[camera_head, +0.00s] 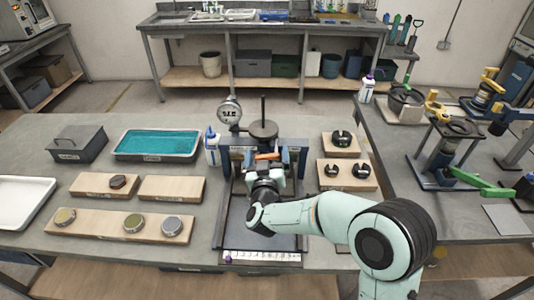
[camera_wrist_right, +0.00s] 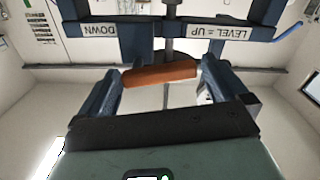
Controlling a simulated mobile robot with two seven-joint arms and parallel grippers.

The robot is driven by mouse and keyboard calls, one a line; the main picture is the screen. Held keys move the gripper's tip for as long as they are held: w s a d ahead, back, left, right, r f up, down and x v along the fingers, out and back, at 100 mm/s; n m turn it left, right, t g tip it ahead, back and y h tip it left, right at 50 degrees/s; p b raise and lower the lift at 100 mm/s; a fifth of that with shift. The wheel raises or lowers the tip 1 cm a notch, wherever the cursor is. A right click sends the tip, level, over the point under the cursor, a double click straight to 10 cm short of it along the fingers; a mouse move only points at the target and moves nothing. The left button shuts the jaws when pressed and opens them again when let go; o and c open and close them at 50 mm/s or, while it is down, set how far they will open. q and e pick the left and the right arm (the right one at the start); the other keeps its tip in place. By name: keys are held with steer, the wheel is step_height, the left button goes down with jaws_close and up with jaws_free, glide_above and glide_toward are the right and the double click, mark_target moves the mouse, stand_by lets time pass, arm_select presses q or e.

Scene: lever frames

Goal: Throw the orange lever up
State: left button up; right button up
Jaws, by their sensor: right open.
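The orange lever (camera_head: 268,156) sits at the middle of a dark blue frame (camera_head: 235,152) on the bench. It looks nearly level, tilted slightly in the wrist view. There the orange lever (camera_wrist_right: 160,75) lies between the two fingers of my right gripper (camera_wrist_right: 162,66), with gaps showing at both ends. In the head view my right gripper (camera_head: 267,172) is just in front of the lever and open. In the wrist view the frame carries upside-down labels, "DOWN" (camera_wrist_right: 98,30) on the left and "LEVEL = UP" (camera_wrist_right: 222,33) on the right. My left gripper is not in view.
A teal tray (camera_head: 158,144) and boards with discs (camera_head: 122,222) lie left. A second bench (camera_head: 440,215) is at right.

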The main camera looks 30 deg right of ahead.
steer(key=shift+w+d, duration=0.15)
steer(key=shift+w, duration=0.1)
steer(key=c, duration=0.9)
steer(key=shift+m+b, duration=0.5)
steer(key=shift+b, duration=0.2)
steer(key=shift+r+m+b, duration=0.2)
steer(key=shift+m+b, duration=0.3)
steer(key=shift+m, duration=0.3)
